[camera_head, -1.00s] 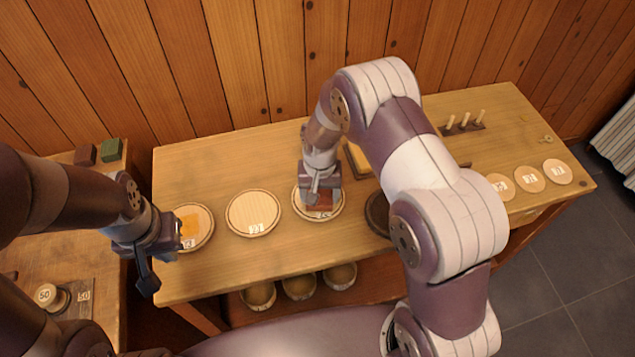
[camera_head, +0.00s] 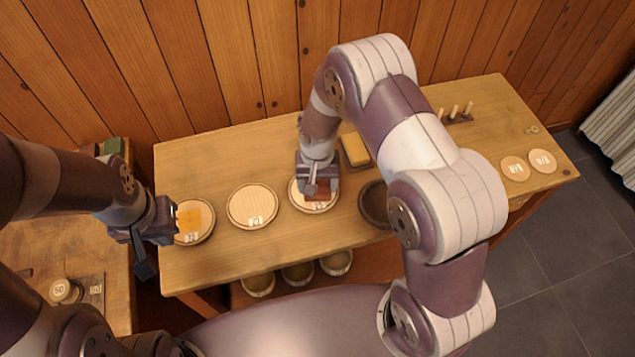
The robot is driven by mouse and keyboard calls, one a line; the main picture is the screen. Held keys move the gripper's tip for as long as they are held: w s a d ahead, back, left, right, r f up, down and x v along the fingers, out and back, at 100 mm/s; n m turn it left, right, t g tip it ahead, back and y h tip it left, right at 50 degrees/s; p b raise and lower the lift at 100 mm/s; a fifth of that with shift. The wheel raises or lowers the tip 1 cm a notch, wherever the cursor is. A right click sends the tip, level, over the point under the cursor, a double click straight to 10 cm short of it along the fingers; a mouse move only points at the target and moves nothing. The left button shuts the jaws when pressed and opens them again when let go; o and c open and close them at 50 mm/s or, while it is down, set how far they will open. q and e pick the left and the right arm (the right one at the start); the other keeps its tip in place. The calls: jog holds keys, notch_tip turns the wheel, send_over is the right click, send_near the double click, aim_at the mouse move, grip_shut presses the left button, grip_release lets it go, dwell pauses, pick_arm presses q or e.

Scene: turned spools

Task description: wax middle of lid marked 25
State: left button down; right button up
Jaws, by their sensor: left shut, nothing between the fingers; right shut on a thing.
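Three round pale wooden lids lie in a row on the workbench. The left lid (camera_head: 204,232) carries an orange patch. The middle lid (camera_head: 252,203) is plain. The right lid (camera_head: 300,203) is partly hidden under my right gripper (camera_head: 319,188). Each lid has a small white number tag, too small to read surely. My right gripper points down and is shut on a reddish-brown block (camera_head: 323,197), held at the right lid's surface; whether it touches is unclear. My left gripper (camera_head: 162,228) is shut and empty beside the left lid.
A yellow block (camera_head: 358,150) sits on a dark tray behind my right arm. A dark round dish (camera_head: 372,204) is right of the lids. Pegs (camera_head: 455,111) and small numbered discs (camera_head: 514,168) are further right. Several bowls (camera_head: 298,274) sit below. A spool (camera_head: 62,290) stands on the left table.

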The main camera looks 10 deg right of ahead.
pick_arm(q)
jog(key=shift+r, duration=0.25)
pick_arm(e)
jog(key=shift+r, duration=0.3)
notch_tip(320, 180, up, 3)
jog(key=p, duration=0.2)
jog(key=shift+r+p, duration=0.15)
jog(key=shift+p, duration=0.25)
pick_arm(q)
notch_tip(320, 180, up, 3)
jog(key=shift+f, duration=0.15)
pick_arm(e)
jog(key=shift+w, duration=0.1)
